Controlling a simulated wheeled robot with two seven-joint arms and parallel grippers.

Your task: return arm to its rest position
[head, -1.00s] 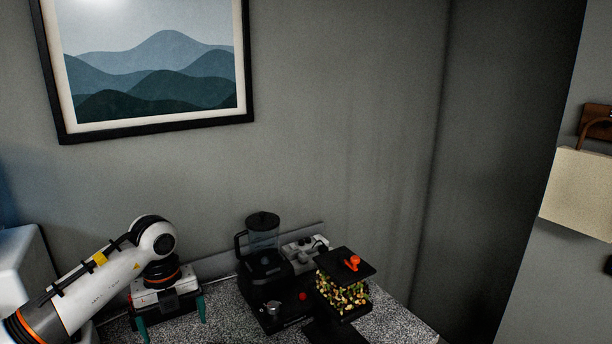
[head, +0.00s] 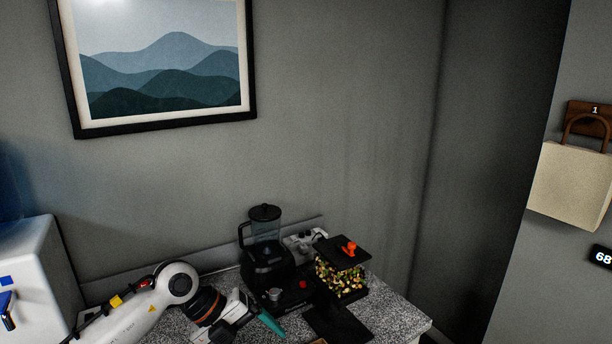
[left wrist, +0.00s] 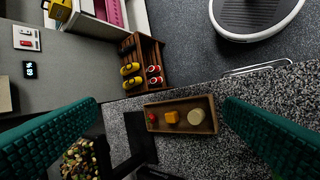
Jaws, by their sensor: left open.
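My left arm (head: 135,312) comes in from the lower left of the head view, low over the speckled counter. My left gripper (head: 270,322) is at the bottom of that view, turned to the right, with one teal finger showing. In the left wrist view my left gripper (left wrist: 161,105) shows both teal fingers wide apart, with nothing between them. Beyond the fingers lies a wooden tray (left wrist: 183,128) with a red, an orange and a pale yellow item. My right gripper is in neither view.
On the counter (head: 405,318) stand a black blender (head: 264,245) and a clear container of colourful pieces (head: 340,278) with a black, orange-knobbed top. A white water dispenser (head: 35,275) is at the left. In the wrist view a wooden crate (left wrist: 141,65) stands past the counter edge.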

